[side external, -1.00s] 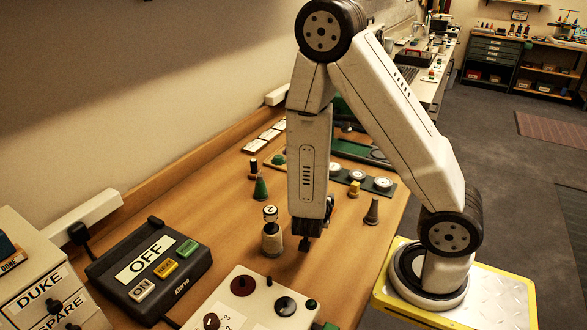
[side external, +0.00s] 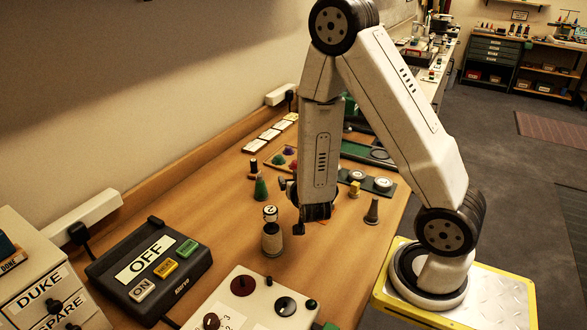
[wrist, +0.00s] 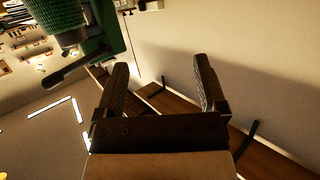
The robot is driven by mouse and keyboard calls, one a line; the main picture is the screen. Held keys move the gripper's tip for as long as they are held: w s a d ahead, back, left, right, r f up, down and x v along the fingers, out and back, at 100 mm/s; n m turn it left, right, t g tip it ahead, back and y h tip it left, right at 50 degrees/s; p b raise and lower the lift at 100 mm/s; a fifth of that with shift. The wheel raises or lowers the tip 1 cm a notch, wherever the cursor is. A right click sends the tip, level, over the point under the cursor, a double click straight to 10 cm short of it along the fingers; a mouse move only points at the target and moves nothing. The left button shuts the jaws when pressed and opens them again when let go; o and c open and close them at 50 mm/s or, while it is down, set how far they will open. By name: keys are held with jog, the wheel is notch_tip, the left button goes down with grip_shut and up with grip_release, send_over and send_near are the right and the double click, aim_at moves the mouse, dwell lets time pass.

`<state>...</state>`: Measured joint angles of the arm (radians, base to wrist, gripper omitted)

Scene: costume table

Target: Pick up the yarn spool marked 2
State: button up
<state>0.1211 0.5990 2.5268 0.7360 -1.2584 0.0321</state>
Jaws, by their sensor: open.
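The spool marked 2 (side external: 271,240) stands upright on the table, left of my arm in the side view. It has a pale grey-tan body and a white label with a black 2 at its top. My gripper (wrist: 163,68) is open and empty in the wrist view, its two dark fingers spread apart. The wrist view shows bare wall beyond them and no spool marked 2. In the side view, my arm's dark lower end is just right of the spool, apart from it. The fingers are hard to make out there.
A green cone (side external: 261,189) and a dark spool (side external: 253,167) stand behind the spool. A grey cone (side external: 372,211) stands to the right. A black OFF box (side external: 150,270) and a white panel with knobs (side external: 262,300) lie in front. Table around the spool is partly clear.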

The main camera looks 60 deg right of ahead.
jog(key=w+a+r+n+t+y, duration=0.45)
jog(key=n+t+y, duration=0.35)
jog(key=n+y, duration=0.25)
jog(key=s+a+r+n+g+y, duration=0.2)
jog(key=s+a+n+g+y, duration=0.2)
jog(key=s+n+y, duration=0.4)
jog(key=s+y, duration=0.1)
jog(key=y, duration=0.4)
jog(key=shift+n+g, duration=0.35)
jog(key=shift+g, duration=0.05)
jog(key=shift+f, duration=0.15)
send_near(272, 231)
jog(key=shift+w+a+r, duration=1.1)
jog(key=shift+w+r, duration=0.7)
jog(key=shift+w, duration=0.15)
jog(key=shift+x, duration=1.2)
jog(key=shift+r, duration=0.1)
